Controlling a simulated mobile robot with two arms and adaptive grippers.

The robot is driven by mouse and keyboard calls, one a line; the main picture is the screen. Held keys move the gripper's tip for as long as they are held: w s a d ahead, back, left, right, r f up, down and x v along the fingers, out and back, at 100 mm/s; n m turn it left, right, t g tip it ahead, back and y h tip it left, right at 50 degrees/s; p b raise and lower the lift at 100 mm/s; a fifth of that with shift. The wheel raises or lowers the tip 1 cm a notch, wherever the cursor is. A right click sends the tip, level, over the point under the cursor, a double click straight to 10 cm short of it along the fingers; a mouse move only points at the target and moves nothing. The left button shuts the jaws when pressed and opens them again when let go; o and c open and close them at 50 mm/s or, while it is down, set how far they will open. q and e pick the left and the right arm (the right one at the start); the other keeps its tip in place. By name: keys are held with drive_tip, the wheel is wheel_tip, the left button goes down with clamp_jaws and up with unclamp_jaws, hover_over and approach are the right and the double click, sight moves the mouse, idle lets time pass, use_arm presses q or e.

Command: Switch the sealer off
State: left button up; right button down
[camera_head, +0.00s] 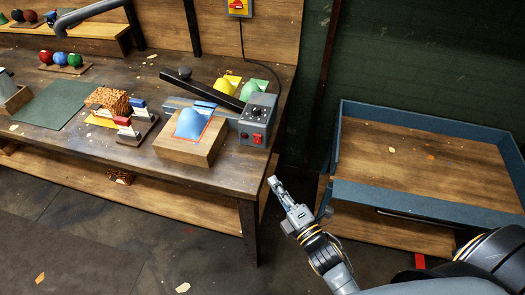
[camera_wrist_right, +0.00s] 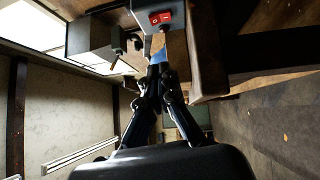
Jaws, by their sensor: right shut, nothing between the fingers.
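The sealer (camera_head: 257,117) is a grey box with dials on top and a long black arm slanting up to the left, at the right end of the workbench. Its red switch (camera_head: 257,139) is on the front face. In the right wrist view the red switch (camera_wrist_right: 160,18) shows at the top, beyond my fingertips; I cannot tell which way it is set. My right gripper (camera_head: 273,181) is shut and empty, in front of and below the sealer, apart from it. The right wrist view also shows the shut fingers (camera_wrist_right: 159,66). My left gripper is not in view.
A wooden block (camera_head: 189,150) with a blue leather piece (camera_head: 193,124) stands left of the sealer. Yellow (camera_head: 228,83) and green pieces (camera_head: 253,89) lie behind. A blue-rimmed tray table (camera_head: 425,198) stands to the right. Floor is open between it and the workbench (camera_head: 67,149).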

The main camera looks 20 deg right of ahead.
drive_tip(key=shift+w, duration=0.65)
drive_tip(key=p, duration=0.3)
approach(256, 137)
drive_tip(key=w+a, duration=0.1)
drive_tip(key=a, duration=0.1)
drive_tip(key=w+a, duration=0.1)
drive_tip(key=shift+w+a+f, duration=0.1)
drive_tip(key=shift+w+a, duration=0.3)
drive_tip(key=w+d, duration=0.1)
drive_tip(key=w, duration=0.1)
drive_tip(key=shift+w+d+p, duration=0.35)
drive_tip(key=shift+p, duration=0.05)
drive_tip(key=shift+w+d, duration=0.25)
drive_tip(key=shift+w, duration=0.05)
drive_tip(key=shift+w+d+r, duration=0.2)
drive_tip(key=shift+w+r, duration=0.1)
drive_tip(key=shift+s, duration=0.1)
